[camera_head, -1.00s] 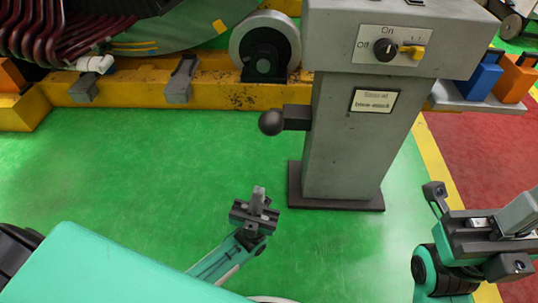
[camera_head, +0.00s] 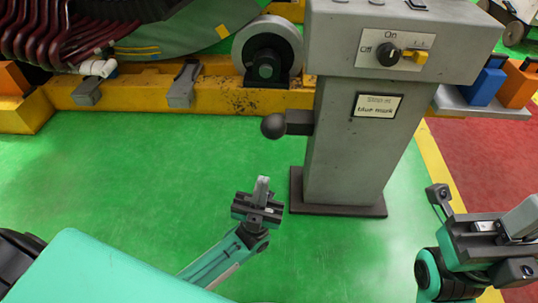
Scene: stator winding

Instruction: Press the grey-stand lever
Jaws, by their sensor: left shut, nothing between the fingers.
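The grey stand (camera_head: 352,140) stands on a dark base plate right of centre. Its lever (camera_head: 273,126) is a dark arm with a round ball knob, sticking out to the left from the column. My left gripper (camera_head: 262,187) is shut and empty. In the picture it is below the lever knob, with a gap between them, and left of the stand's base. My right gripper (camera_head: 489,227) is at the lower right, right of the stand. Its fingers do not show clearly enough to tell their state.
A yellow frame (camera_head: 215,97) with a grey roller (camera_head: 267,50) lies behind. Blue and orange blocks (camera_head: 518,84) sit at the right.

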